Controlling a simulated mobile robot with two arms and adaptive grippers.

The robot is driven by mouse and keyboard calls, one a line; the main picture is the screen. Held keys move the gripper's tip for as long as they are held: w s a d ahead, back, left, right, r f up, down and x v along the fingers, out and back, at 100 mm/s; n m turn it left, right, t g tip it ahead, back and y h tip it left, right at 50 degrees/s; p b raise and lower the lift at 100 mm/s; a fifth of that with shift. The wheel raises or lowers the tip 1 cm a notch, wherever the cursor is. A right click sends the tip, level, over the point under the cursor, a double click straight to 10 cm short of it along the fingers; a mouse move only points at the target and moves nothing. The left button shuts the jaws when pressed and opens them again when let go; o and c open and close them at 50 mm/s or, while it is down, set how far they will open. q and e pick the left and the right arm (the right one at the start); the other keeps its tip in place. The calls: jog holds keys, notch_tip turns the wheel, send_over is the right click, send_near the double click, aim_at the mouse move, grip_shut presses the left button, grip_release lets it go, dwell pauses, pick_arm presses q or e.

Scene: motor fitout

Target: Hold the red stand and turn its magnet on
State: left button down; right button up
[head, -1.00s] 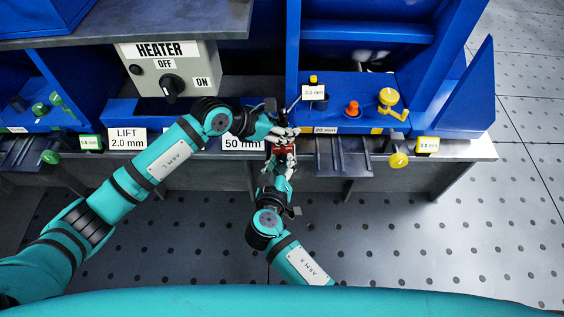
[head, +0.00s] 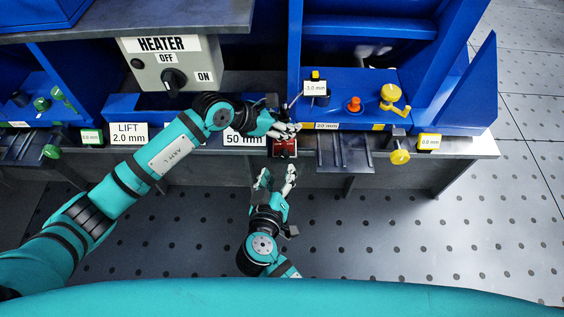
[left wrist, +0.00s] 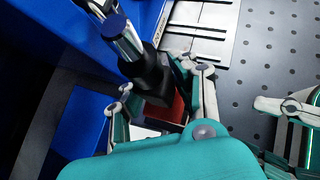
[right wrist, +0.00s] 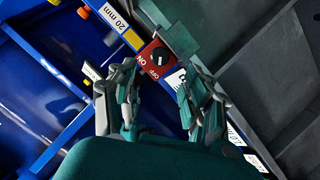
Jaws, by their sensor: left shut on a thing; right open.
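The red stand (head: 285,148) sits at the bench's front edge in the head view, its red base partly under my left gripper. My left gripper (head: 285,130) is shut on the stand; the left wrist view shows its fingers around the red base (left wrist: 172,107) and a dark block with a silver post (left wrist: 128,40). My right gripper (head: 277,178) is open and empty, in front of the stand and apart from it. The right wrist view shows the stand's red face (right wrist: 155,58) with a round black knob and ON and OFF marks; I cannot tell the knob's setting surely.
A grey heater box (head: 172,68) stands behind my left arm. A 50 mm label (head: 244,138) is left of the stand. A grey slotted plate (head: 343,152) and a yellow knob (head: 400,157) are to its right. The floor in front of the bench is open.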

pick_arm(q)
jog(key=shift+a+f, duration=0.1)
jog(key=shift+f, duration=0.05)
pick_arm(e)
jog(key=v, duration=0.5)
jog(key=shift+s, duration=0.1)
pick_arm(q)
jog(key=c, duration=0.9)
grip_release()
jog(key=shift+c, duration=0.2)
